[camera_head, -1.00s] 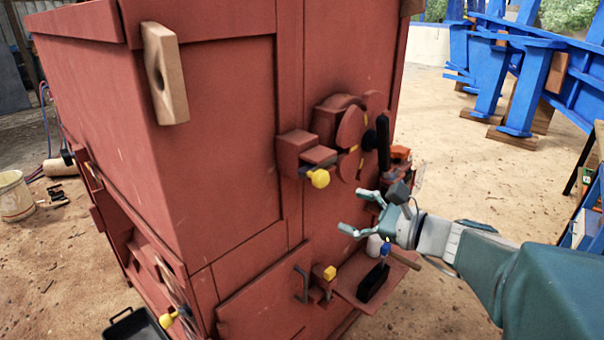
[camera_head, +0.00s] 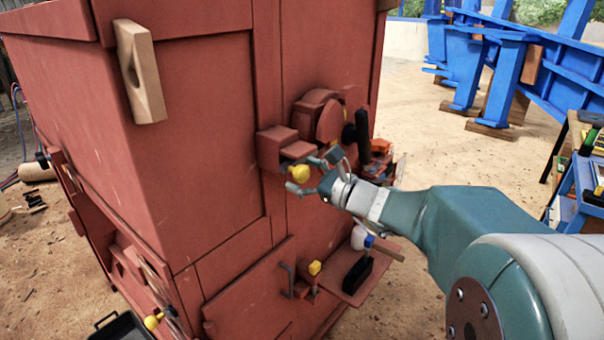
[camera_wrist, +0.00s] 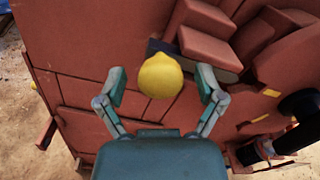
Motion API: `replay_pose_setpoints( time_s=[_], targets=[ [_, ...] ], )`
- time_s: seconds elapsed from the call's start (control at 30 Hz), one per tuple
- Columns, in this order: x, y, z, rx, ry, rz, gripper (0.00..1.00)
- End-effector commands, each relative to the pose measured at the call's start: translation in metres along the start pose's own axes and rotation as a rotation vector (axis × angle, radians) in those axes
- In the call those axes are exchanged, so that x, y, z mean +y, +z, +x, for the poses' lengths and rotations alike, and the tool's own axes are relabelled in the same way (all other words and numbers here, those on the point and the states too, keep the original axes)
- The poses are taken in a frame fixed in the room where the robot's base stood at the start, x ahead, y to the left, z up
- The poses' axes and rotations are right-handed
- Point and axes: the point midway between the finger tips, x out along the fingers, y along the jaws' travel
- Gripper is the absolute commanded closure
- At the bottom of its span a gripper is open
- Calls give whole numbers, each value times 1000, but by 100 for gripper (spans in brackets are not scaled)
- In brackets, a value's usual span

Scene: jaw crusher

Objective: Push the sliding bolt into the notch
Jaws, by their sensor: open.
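The sliding bolt shows as a yellow knob (camera_head: 300,173) below a red block housing (camera_head: 277,147) on the front face of the red crusher. In the wrist view the knob (camera_wrist: 160,75) lies between the two fingers, close to the camera. My gripper (camera_head: 305,176) is open, with one finger above and one below the knob in the head view. In the wrist view my gripper (camera_wrist: 160,88) shows a gap on each side of the knob. The red housing (camera_wrist: 208,45) is just beyond the knob. The notch cannot be made out.
A red wheel with a black handle (camera_head: 361,130) is right of the bolt, close to my wrist. Below, a red shelf (camera_head: 338,282) holds a black brush and a white bottle. Another yellow knob (camera_head: 314,267) is on the lower panel.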

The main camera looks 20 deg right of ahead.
Motion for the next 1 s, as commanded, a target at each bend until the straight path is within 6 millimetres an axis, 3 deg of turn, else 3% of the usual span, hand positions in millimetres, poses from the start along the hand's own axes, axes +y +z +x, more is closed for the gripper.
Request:
replay_pose_setpoints(
  time_s=[0.27, 0.47, 0.67, 1.0],
  targets=[
    [0, 0, 2, 1, -1, 0, 13],
    [0, 0, 2, 1, -1, 0, 98],
    [-2, -1, 2, 1, -1, 0, 100],
    [-40, -16, 2, 0, -3, 0, 100]
  ],
)
